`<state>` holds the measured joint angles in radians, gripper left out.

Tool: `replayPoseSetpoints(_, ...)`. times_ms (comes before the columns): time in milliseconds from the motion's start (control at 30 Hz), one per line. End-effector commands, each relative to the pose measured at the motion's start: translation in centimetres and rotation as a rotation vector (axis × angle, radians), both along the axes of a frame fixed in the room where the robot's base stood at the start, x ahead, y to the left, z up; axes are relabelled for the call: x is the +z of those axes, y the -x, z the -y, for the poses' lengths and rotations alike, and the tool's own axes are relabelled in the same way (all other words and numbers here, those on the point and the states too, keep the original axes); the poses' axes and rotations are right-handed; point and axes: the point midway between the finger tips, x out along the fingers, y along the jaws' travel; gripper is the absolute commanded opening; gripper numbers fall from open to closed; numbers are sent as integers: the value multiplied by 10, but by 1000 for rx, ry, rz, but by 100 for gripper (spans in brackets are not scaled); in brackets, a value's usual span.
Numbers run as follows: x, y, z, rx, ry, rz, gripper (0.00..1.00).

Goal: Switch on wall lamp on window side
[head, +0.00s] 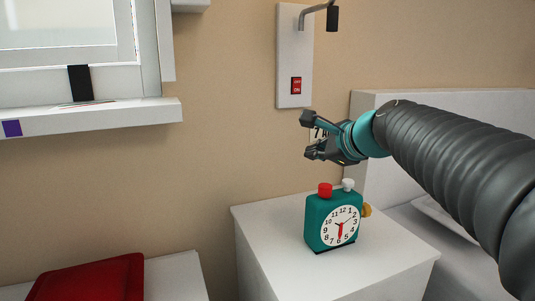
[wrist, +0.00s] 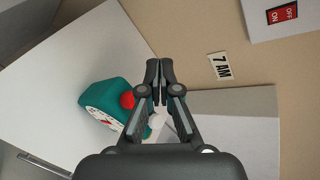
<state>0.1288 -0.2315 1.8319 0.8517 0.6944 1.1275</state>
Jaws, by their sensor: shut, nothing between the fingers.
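The wall lamp has a white panel (head: 294,60) on the beige wall, with a grey bent arm and a dark lamp head (head: 332,18) at its top. A red switch (head: 296,85) sits low on the panel. In the wrist view the switch (wrist: 282,14) is at the top right, with OFF and ON lettering. My gripper (head: 306,135) is in front of the wall, below and slightly right of the switch, apart from it. In the wrist view my gripper (wrist: 159,80) is shut and empty, its fingertips together. Whether the lamp is lit cannot be told.
A teal alarm clock (head: 333,220) with red and white knobs stands on a white nightstand (head: 265,225) below my gripper. A "7 AM" label (wrist: 219,66) is on the wall. A window (head: 65,35) with a sill (head: 100,117) is at left, a red item (head: 90,278) below it.

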Motion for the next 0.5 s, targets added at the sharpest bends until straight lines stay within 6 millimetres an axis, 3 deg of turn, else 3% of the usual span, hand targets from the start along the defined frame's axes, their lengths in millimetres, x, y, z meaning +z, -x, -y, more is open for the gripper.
replayPoseSetpoints(33, -8, 29, -5, 76, 148, 2, 0)
replayPoseSetpoints(300, -99, 166, 4, 589, 939, 4, 0)
replayPoseSetpoints(500, -153, 241, 29, 962, 1340, -11, 0)
